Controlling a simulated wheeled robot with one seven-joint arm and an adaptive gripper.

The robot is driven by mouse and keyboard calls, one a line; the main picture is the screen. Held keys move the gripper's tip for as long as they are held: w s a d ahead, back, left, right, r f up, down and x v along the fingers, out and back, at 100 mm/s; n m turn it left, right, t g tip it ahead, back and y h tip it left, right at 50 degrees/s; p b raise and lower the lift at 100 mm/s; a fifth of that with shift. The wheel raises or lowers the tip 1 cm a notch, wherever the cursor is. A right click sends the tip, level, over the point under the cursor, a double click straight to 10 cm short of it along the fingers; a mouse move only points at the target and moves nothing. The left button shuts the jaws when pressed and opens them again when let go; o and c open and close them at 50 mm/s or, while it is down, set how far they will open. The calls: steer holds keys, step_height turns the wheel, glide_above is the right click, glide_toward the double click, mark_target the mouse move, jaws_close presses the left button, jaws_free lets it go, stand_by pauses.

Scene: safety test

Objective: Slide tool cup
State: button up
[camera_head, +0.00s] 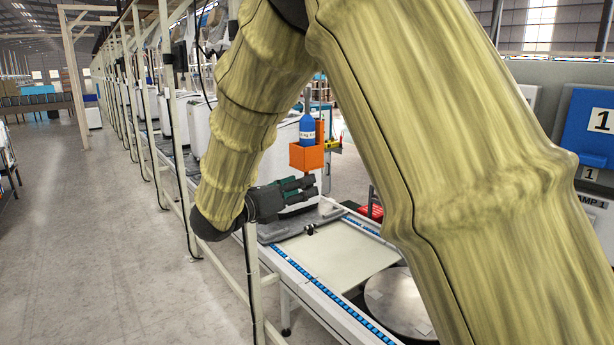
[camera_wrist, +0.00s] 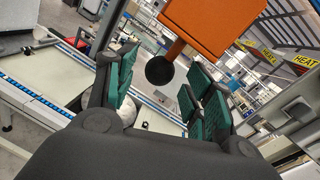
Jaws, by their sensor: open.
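An orange box-shaped cup (camera_head: 307,157) is in the middle of the head view, with a blue bottle (camera_head: 307,130) standing up from it. The orange cup (camera_wrist: 212,22) also shows large at the top of the wrist view. An orange rod with a black round end sticks out below it there. My gripper (camera_head: 308,186) is just below the cup in the head view, over the conveyor. In the wrist view my gripper (camera_wrist: 163,85) has its green-padded fingers spread, with nothing held between them. I cannot tell whether it touches the cup or rod.
A conveyor line with a pale flat panel (camera_head: 338,252) and blue-dotted edge runs below. A small black item (camera_head: 310,229) sits at the panel's far end. A round metal disc (camera_head: 398,302) lies right of it. A blue numbered box (camera_head: 591,125) is at right. Open floor (camera_head: 100,240) lies left.

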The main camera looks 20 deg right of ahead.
steer(key=shift+p+x, duration=0.6)
steer(key=shift+x, duration=0.9)
steer(key=shift+f, duration=0.1)
jaws_close()
